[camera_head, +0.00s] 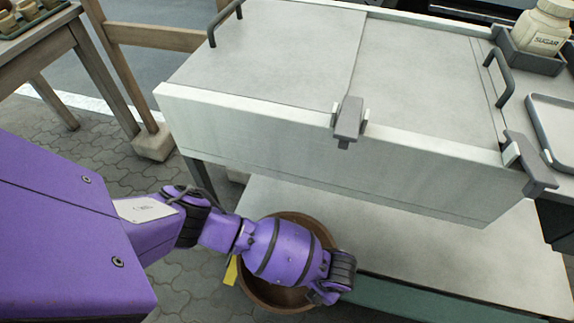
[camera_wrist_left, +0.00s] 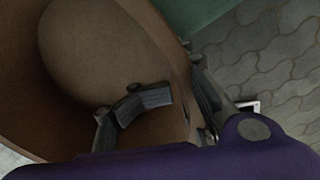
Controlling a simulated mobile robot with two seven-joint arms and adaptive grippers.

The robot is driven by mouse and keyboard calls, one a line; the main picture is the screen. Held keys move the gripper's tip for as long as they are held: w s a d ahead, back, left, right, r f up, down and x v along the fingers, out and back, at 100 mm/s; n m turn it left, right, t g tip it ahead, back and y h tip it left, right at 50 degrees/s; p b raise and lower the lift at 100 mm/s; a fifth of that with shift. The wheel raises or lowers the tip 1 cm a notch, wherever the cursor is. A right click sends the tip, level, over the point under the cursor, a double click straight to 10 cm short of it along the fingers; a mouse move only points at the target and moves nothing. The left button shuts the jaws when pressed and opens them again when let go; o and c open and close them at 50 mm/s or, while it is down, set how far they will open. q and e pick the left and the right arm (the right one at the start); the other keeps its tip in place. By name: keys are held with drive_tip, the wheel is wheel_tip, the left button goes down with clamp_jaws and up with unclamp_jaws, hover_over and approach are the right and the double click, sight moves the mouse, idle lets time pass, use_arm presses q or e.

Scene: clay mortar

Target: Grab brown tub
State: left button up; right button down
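The brown tub (camera_head: 272,293) is round and stands low at the front of the cart, partly hidden under my left arm. In the left wrist view the tub (camera_wrist_left: 95,50) fills the left and middle, and I look into its inside. My left gripper (camera_wrist_left: 180,98) straddles the tub's wall, one finger inside and one outside. A gap shows between the inner finger and the wall, so the gripper looks open. In the head view my left gripper (camera_head: 335,283) is at the tub's right side, its fingertips mostly hidden. My right gripper is not in view.
A grey-white cart (camera_head: 300,120) with handles and clamps overhangs the tub's back. Its lower shelf (camera_head: 460,265) has a green edge (camera_head: 420,302). A wooden table (camera_head: 45,45) stands upper left. A sugar jar (camera_head: 541,30) sits upper right. Paving lies open at left.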

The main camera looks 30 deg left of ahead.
use_arm(q)
drive_tip(key=shift+a+f, duration=0.1)
drive_tip(key=shift+f, duration=0.95)
drive_tip(key=shift+f, duration=0.25)
drive_tip(key=shift+w, duration=0.1)
drive_tip(key=shift+c, duration=0.4)
clamp_jaws()
